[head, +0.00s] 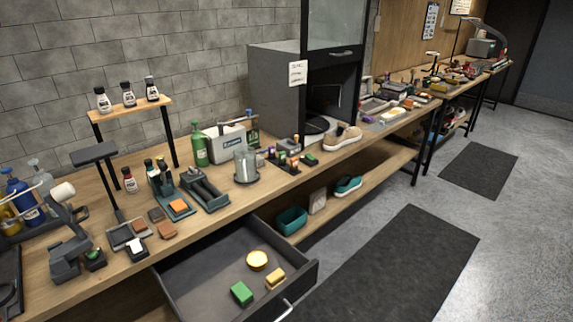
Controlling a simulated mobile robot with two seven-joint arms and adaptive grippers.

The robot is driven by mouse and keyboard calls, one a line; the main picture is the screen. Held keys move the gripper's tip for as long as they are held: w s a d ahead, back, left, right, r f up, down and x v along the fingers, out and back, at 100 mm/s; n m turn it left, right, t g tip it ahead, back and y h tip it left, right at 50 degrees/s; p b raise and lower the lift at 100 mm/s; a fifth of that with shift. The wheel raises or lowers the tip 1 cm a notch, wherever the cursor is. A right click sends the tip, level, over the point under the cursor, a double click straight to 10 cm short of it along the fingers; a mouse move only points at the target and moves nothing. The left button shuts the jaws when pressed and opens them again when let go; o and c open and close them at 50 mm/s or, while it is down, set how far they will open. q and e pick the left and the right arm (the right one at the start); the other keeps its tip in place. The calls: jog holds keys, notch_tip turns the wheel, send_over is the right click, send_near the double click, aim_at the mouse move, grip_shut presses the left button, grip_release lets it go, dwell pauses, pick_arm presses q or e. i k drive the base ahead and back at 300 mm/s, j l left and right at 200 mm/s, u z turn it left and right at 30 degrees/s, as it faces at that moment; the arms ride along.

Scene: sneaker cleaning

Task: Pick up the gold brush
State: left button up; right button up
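An open dark drawer (195,273) extends from under the workbench at the lower middle of the head view.
A dark cabinet (275,88) and a sneaker (343,137) stand farther right. A teal bin (291,220) sits on the lower shelf.

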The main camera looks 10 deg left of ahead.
aim_at(278, 277)
jog(key=u, duration=0.75)
jog(key=i+l+u, duration=0.2)
jog(key=l+u, duration=0.25)
jog(key=l, duration=0.2)
